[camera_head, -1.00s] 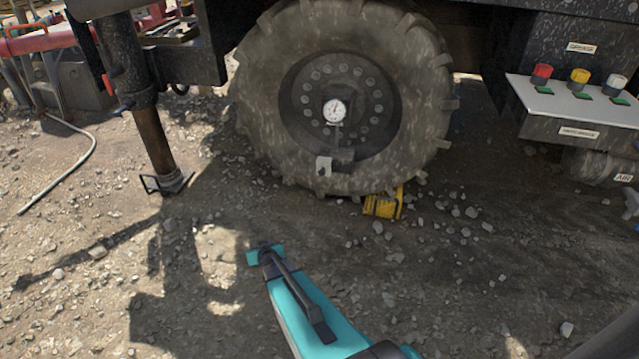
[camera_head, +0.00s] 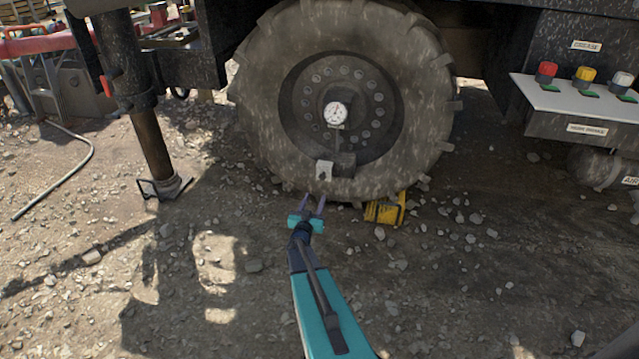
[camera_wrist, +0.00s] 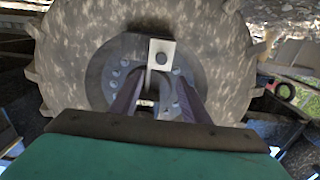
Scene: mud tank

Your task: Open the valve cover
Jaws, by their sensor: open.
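A small pale square plate (camera_head: 324,170), apparently the valve cover, sits low on the wheel in front of the tyre, beside a dark block (camera_head: 344,163). In the wrist view the plate (camera_wrist: 161,54) shows a dark round hole and lies just beyond my fingertips, roughly between them. My gripper (camera_head: 314,198) is open and empty, with two thin purple fingers pointing at the wheel, just below the plate in the head view. Both fingers also show in the wrist view (camera_wrist: 157,88). No contact with the plate is visible.
The big muddy wheel (camera_head: 270,120) carries a round white gauge (camera_head: 336,113) at its hub. A yellow chock (camera_head: 386,209) lies at its foot. A support leg (camera_head: 152,140) stands left. A panel (camera_head: 560,95) with coloured buttons is at the right. Stony ground is clear in front.

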